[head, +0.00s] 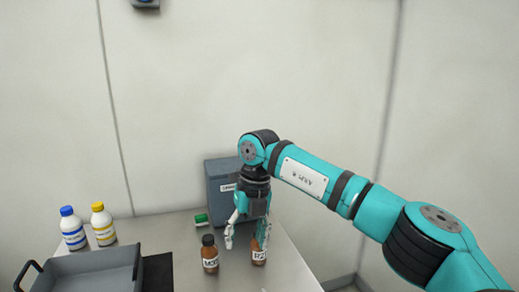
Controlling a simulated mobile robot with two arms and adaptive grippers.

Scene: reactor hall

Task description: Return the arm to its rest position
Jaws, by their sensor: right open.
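My right arm comes in from the right and bends down over the table. My right gripper (244,239) points downward, open, with its fingers spread. One finger hangs between two brown bottles, and the other is close to the right brown bottle (259,252), partly covering it. I cannot tell whether it touches that bottle. The left brown bottle (210,254), with a dark cap and a white label, stands just left of the gripper. My left gripper is not in view.
A grey box (217,184) stands behind the gripper. A small green item (202,220) lies left of it. A blue-capped bottle (73,229) and a yellow-capped bottle (103,225) stand at left behind a grey tray (131,262). The table's (165,228) right edge is near; the wall is behind.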

